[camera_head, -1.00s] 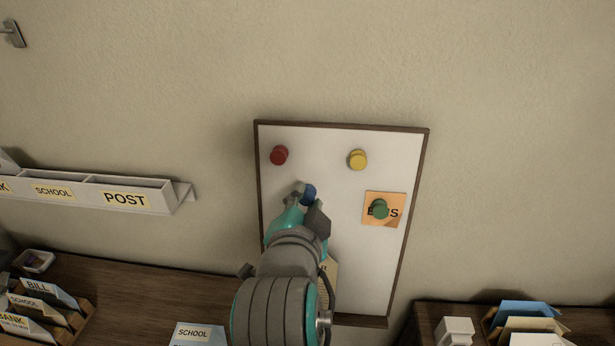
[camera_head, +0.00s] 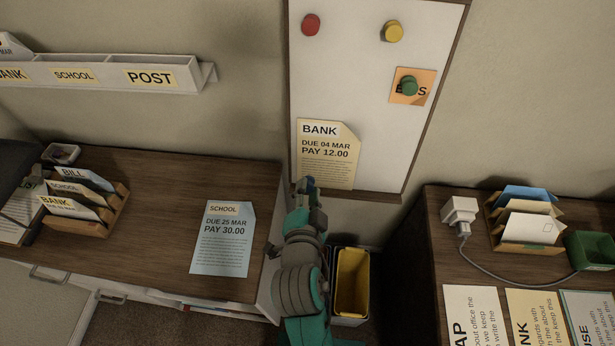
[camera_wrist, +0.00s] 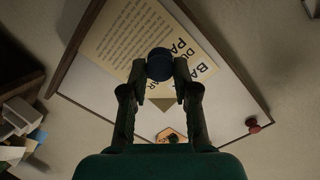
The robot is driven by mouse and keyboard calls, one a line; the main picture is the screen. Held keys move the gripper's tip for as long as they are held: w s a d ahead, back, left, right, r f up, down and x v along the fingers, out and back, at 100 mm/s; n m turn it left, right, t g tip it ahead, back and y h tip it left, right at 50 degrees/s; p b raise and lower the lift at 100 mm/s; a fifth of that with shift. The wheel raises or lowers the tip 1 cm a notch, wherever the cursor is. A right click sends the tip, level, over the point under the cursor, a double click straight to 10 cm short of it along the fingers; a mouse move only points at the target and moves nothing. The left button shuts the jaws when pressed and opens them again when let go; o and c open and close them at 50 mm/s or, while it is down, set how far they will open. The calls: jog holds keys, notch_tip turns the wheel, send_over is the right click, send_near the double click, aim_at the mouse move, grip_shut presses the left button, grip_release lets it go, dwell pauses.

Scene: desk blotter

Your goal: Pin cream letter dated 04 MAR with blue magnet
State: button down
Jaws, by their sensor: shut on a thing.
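The cream BANK letter (camera_head: 326,158), reading DUE 04 MAR, PAY 12.00, is at the lower left of the whiteboard (camera_head: 352,62). It also shows in the wrist view (camera_wrist: 135,35), behind the fingers. My gripper (camera_head: 306,186) is at the letter's lower edge in the head view. It is shut on the blue magnet (camera_wrist: 160,64), which sits between the fingertips and covers part of the letter in the wrist view. I cannot tell whether the magnet touches the letter. In the head view, only a little of the magnet shows.
A red magnet (camera_head: 311,25) and a yellow magnet (camera_head: 393,31) are high on the board. A green magnet (camera_head: 409,86) holds an orange note. A blue SCHOOL letter (camera_head: 222,240) lies on the left desk. A bin (camera_head: 352,283) stands between the desks.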

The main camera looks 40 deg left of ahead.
aim_at(310, 181)
dwell(0.3)
jog(key=shift+x, duration=2.75)
jog(key=shift+w+a, duration=0.3)
jog(key=shift+w, duration=0.35)
jog(key=c, duration=0.8)
grip_release()
jog(key=v, duration=1.2)
